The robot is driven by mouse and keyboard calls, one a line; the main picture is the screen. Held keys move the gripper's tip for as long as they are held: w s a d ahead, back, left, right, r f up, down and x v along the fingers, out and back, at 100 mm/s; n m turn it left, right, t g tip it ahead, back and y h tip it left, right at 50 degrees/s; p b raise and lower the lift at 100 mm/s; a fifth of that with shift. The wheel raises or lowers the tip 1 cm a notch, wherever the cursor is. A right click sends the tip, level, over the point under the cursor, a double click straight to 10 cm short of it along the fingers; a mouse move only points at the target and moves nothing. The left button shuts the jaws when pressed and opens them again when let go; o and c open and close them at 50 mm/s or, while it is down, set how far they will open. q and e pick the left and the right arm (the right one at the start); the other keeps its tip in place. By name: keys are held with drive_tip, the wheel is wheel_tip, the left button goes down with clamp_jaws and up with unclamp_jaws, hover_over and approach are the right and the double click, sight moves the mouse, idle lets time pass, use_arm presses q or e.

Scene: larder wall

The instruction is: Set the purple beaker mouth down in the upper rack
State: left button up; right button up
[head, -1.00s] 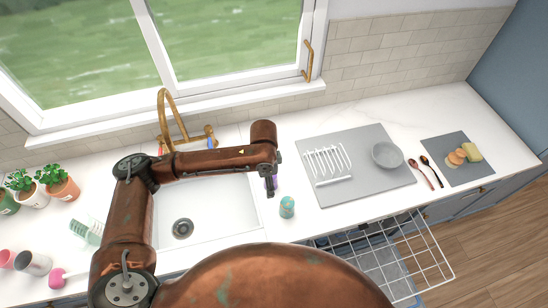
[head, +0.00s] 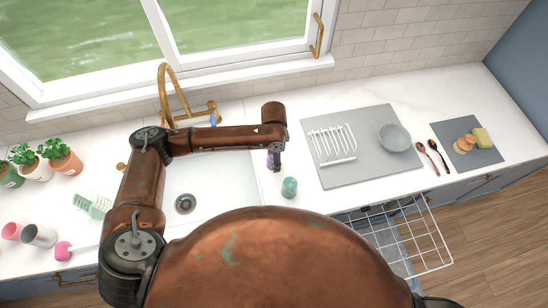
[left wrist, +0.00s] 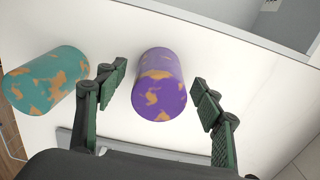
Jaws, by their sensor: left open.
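The purple beaker (left wrist: 158,85), with orange patches, stands on the white counter between the spread fingers of my left gripper (left wrist: 158,90) in the left wrist view. A gap shows on both sides of it. In the head view only a small purple part (head: 269,163) shows beside my left gripper (head: 275,160), right of the sink. I cannot tell which way its mouth faces. A white wire rack (head: 415,238) is pulled out below the counter front at the right; my body hides part of it. My right gripper is not in view.
A teal beaker (head: 289,187) with orange patches stands close by the purple one; it is left of my fingers in the wrist view (left wrist: 45,80). A grey mat (head: 375,172) holds a white plate rack (head: 331,145) and grey bowl (head: 394,137). The sink (head: 200,190) lies left.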

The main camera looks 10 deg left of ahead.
use_arm(q)
drive_tip(key=shift+f, duration=0.2)
drive_tip(key=shift+c, duration=0.7)
drive_tip(key=c, duration=1.1)
